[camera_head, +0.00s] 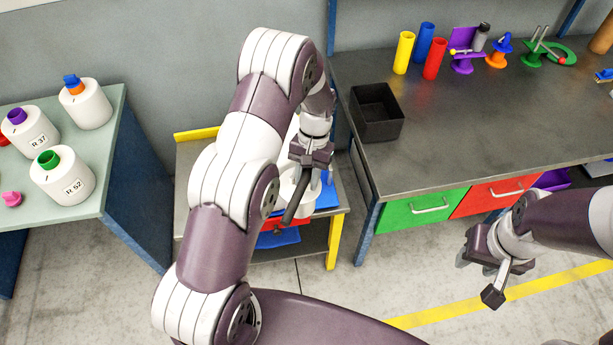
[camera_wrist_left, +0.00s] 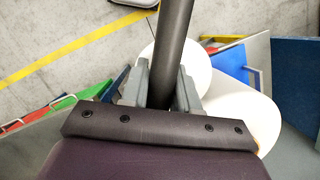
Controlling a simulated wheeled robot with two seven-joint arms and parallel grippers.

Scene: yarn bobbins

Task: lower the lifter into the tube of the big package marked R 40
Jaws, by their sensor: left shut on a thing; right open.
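My left gripper (camera_head: 308,168) is shut on the lifter, a dark round rod (camera_head: 292,207), above a low cart. In the left wrist view the rod (camera_wrist_left: 173,45) stands out between the two grey fingers of the left gripper (camera_wrist_left: 160,85). Behind it are two white rounded bodies, one upper (camera_wrist_left: 202,70) and one lower right (camera_wrist_left: 245,112); they look like packages. No R 40 marking shows on them, and no tube opening is visible. Whether the rod touches them I cannot tell. My right gripper (camera_head: 478,277) is open and empty at the right.
A side table (camera_head: 100,180) at the left holds several white packages with coloured tops, one marked R 37 (camera_head: 30,130). The cart (camera_head: 195,150) has yellow edges and is largely hidden by my left arm. A workbench (camera_head: 450,120) at the right holds a black bin (camera_head: 377,112) and coloured tubes.

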